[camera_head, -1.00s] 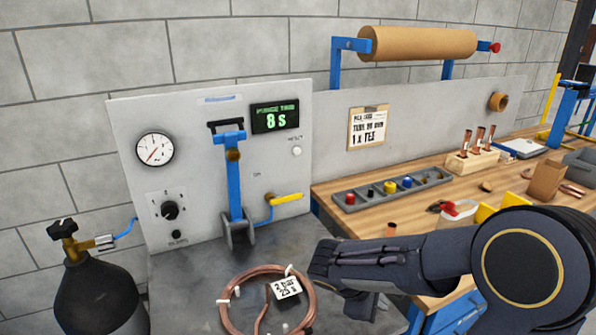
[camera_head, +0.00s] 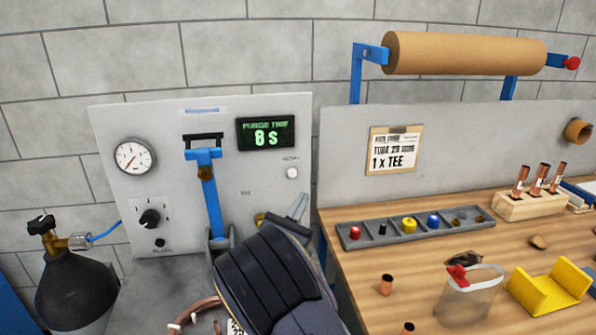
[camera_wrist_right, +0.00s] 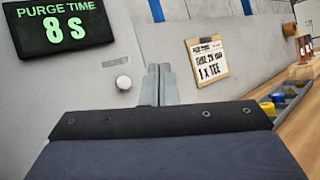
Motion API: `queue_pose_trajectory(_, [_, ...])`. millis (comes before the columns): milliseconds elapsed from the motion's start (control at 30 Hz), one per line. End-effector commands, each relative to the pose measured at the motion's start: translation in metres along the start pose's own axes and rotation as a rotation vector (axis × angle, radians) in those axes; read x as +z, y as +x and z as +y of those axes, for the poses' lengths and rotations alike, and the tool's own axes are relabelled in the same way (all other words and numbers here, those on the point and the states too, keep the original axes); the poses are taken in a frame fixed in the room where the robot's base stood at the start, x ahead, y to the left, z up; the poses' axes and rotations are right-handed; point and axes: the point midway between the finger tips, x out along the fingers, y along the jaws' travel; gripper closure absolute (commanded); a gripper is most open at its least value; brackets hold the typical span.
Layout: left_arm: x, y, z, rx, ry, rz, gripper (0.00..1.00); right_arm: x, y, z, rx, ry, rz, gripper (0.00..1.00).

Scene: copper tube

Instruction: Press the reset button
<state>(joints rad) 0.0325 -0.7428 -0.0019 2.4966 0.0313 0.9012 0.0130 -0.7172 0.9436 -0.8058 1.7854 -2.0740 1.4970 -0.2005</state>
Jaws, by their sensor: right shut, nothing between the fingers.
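The reset button (camera_head: 292,173) is a small round white button on the grey panel (camera_head: 130,200), below and right of the green "PURGE TIME 8 s" display (camera_head: 266,133). It also shows in the right wrist view (camera_wrist_right: 124,82), left of the fingers. My right gripper (camera_head: 299,205) is shut and empty in front of the panel, below the button in the head view. In the right wrist view its fingertips (camera_wrist_right: 159,68) are together, pointing toward the panel's right part. The fingers look apart from the button. My left gripper is not in view.
A blue lever (camera_head: 211,195), gauge (camera_head: 134,156) and knob (camera_head: 150,217) are on the panel. A black gas cylinder (camera_head: 72,290) stands at left. The wooden bench (camera_head: 365,255) at right holds a parts tray (camera_head: 340,237), copper tubes and a yellow bracket (camera_head: 550,288).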

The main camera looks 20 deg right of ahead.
Motion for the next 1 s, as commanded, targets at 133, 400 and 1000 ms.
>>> queue_pose_trajectory(133, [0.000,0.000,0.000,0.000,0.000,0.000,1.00,0.001,-0.002,0.006,0.021,-0.005,-0.012,1.00])
queue_pose_trajectory(400, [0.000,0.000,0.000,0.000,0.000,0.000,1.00,0.001,-0.001,0.005,0.018,-0.004,-0.011,1.00])
queue_pose_trajectory(1000, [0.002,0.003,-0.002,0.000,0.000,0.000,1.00,-0.034,0.047,0.040,0.017,-0.004,-0.011,1.00])
